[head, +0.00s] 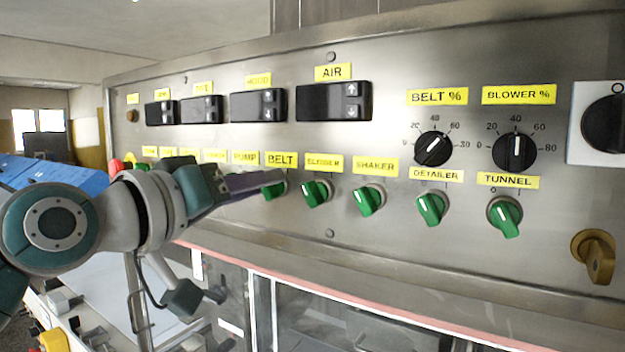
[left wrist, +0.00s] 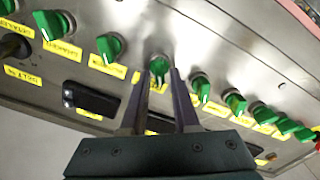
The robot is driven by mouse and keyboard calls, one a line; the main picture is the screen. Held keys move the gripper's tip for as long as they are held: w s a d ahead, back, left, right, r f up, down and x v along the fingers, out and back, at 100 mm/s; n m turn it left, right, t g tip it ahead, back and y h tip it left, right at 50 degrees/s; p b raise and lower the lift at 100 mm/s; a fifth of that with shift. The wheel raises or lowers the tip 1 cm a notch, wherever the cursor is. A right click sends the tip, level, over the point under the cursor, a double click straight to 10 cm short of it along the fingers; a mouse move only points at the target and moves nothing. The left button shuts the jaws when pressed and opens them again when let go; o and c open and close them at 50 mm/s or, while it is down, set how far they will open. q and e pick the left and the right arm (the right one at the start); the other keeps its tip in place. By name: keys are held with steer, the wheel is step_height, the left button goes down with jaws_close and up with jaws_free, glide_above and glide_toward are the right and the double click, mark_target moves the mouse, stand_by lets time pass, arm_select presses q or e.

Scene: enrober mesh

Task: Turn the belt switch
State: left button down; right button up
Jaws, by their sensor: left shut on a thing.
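The belt switch (head: 278,190) is a green knob under the yellow BELT label (head: 282,160) on the steel panel. My left gripper (head: 262,184) reaches it from the left and hides part of it in the head view. In the left wrist view the green knob (left wrist: 159,65) sits between the two fingertips of my left gripper (left wrist: 160,76), which is shut on it. I cannot clearly tell which way the knob points. My right gripper is not in view.
Similar green knobs stand close by, such as the shaker switch (head: 369,200) and the tunnel switch (head: 505,215). Black dials (head: 515,152) and dark displays (head: 333,102) are above. A brass-coloured key-like handle (head: 598,257) sticks out at the lower right.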

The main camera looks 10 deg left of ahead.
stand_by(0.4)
arm_select(q)
steer(key=c, duration=0.9)
jaws_free()
steer(key=b+v, duration=0.3)
steer(key=v, duration=0.7)
steer(key=shift+b, duration=0.4)
